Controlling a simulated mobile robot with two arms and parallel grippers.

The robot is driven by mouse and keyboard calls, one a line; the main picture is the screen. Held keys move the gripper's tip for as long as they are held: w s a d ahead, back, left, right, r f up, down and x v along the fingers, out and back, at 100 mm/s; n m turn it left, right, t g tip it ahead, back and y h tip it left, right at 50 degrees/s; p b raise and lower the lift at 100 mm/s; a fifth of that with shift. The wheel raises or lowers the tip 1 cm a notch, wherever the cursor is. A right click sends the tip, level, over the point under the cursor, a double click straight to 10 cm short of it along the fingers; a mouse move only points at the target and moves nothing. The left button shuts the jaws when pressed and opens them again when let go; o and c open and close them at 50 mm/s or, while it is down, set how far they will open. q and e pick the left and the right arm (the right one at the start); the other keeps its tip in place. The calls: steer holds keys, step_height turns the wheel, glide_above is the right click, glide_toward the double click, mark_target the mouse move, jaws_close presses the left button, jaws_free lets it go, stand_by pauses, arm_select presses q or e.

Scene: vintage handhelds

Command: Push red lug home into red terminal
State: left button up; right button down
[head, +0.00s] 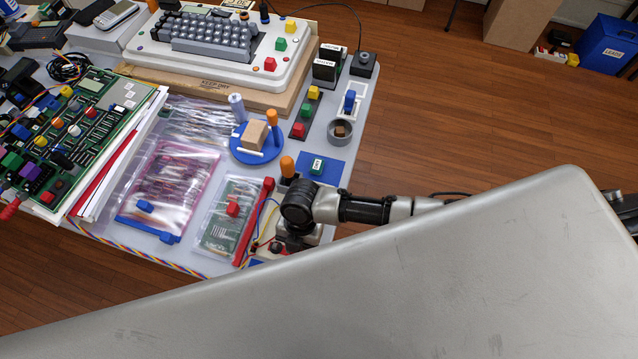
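My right arm comes in from the right and ends above the table's near right corner. Its gripper (297,232) points down there, mostly hidden below the dark wrist, and its fingers are too small to make out. Just left of it, a small red part (275,246) sits among thin red, yellow and blue wires. I cannot tell whether it is the red lug or the red terminal, or whether the two touch. Whether the gripper holds anything is also unclear. My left gripper is out of view.
An orange-handled tool (287,167) stands close behind the wrist. A long red bar (254,222) and a bagged circuit board (228,226) lie to the left. A blue round stand (244,153) and a grey ring (341,131) are farther back. The lower right of the view is blocked.

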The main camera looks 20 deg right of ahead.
steer(key=shift+f+b, duration=0.3)
steer(key=shift+f, duration=0.05)
steer(key=c, duration=0.8)
jaws_free()
steer(key=shift+c, duration=1.3)
step_height(320, 180, up, 7)
steer(key=p, duration=0.6)
steer(key=shift+r+p, duration=0.1)
steer(key=shift+p, duration=0.25)
